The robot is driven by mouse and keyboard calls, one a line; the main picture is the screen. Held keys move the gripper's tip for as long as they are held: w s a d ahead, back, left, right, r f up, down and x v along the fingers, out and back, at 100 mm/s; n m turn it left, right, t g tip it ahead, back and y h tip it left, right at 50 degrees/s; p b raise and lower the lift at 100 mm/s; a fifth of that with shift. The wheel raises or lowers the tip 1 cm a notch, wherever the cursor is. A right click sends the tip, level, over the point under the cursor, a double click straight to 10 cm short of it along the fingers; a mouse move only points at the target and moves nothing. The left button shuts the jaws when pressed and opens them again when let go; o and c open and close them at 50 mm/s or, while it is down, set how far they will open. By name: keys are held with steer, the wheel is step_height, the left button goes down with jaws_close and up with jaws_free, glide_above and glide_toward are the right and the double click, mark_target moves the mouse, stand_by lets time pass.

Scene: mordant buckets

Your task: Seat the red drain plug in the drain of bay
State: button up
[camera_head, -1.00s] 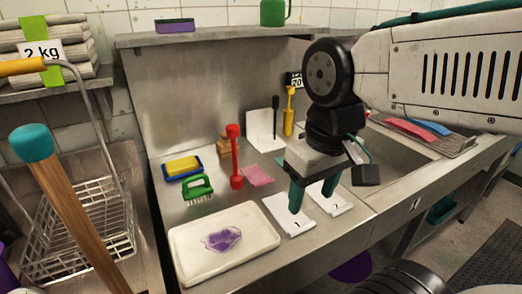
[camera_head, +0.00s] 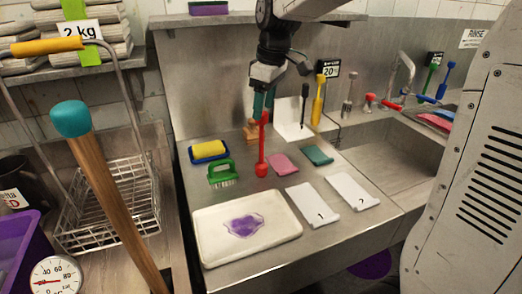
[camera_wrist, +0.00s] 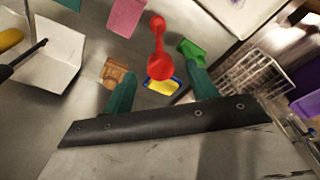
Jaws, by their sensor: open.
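A tall red piece with a knob on top and a rounded foot, apparently the red drain plug (camera_head: 262,150), stands upright on the steel counter behind the white tray. In the wrist view the red plug (camera_wrist: 159,52) shows ahead of and between my fingers. My gripper (camera_head: 263,104) points down with teal fingers, open and empty, close to the plug's top. In the wrist view my gripper (camera_wrist: 162,66) has its fingers spread apart. I cannot tell whether they touch the plug. The sink basin (camera_head: 385,160) is at the right; no drain shows clearly.
Near the plug are a yellow sponge (camera_head: 208,149), a green brush (camera_head: 222,173), a wooden block (camera_head: 251,132) and pink (camera_head: 284,164) and teal (camera_head: 318,155) cloths. A white tray (camera_head: 206,254) and two white cards lie in front. Yellow (camera_head: 318,100) and black handles stand behind.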

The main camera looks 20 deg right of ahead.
mark_target(261, 122)
steer(key=f, duration=0.5)
steer(key=shift+w+a+f, duration=0.25)
steer(key=shift+w+a, duration=0.1)
jaws_close()
steer(key=shift+r, duration=0.1)
